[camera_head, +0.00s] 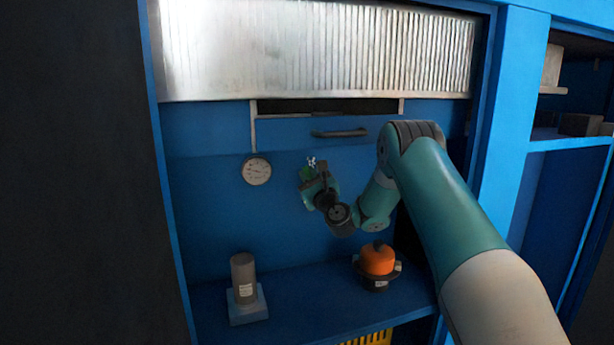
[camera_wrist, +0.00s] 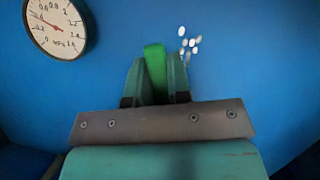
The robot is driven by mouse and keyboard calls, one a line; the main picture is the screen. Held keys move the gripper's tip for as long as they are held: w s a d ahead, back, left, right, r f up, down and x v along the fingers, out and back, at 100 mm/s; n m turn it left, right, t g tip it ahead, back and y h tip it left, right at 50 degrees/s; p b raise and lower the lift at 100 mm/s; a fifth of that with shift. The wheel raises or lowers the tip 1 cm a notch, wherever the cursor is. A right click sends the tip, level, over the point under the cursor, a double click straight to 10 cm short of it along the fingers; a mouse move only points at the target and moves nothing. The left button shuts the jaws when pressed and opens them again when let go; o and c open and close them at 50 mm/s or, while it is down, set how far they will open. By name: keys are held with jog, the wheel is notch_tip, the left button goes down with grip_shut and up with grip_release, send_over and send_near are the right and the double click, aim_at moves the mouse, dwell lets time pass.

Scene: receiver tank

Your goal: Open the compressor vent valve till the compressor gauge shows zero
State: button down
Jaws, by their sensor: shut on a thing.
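The vent valve's green handle (camera_wrist: 155,68) stands between my gripper's two fingers in the wrist view. My gripper (camera_wrist: 153,82) is shut on it. In the head view my gripper (camera_head: 313,178) is at the blue back panel, and the green valve (camera_head: 305,172) is mostly hidden by it. White flecks, like escaping air, show just right of the handle in the wrist view. The round white gauge (camera_head: 257,170) is on the panel left of the valve. In the wrist view the gauge (camera_wrist: 56,24) is cut off at the top; its needle points up-left, low on the scale and above zero.
A grey cylinder (camera_head: 243,278) on a pale block stands on the blue shelf (camera_head: 305,308) at left. An orange-topped object (camera_head: 377,259) stands at right below my arm. A dark handle (camera_head: 340,133) is above the valve. The mid-shelf is clear.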

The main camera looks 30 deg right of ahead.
jog(key=c, duration=1.1)
grip_release()
jog(key=shift+o, duration=0.2)
jog(key=shift+f, duration=0.1)
jog(key=b+v, duration=1.7)
jog(key=b, duration=0.4)
jog(key=shift+s, duration=0.2)
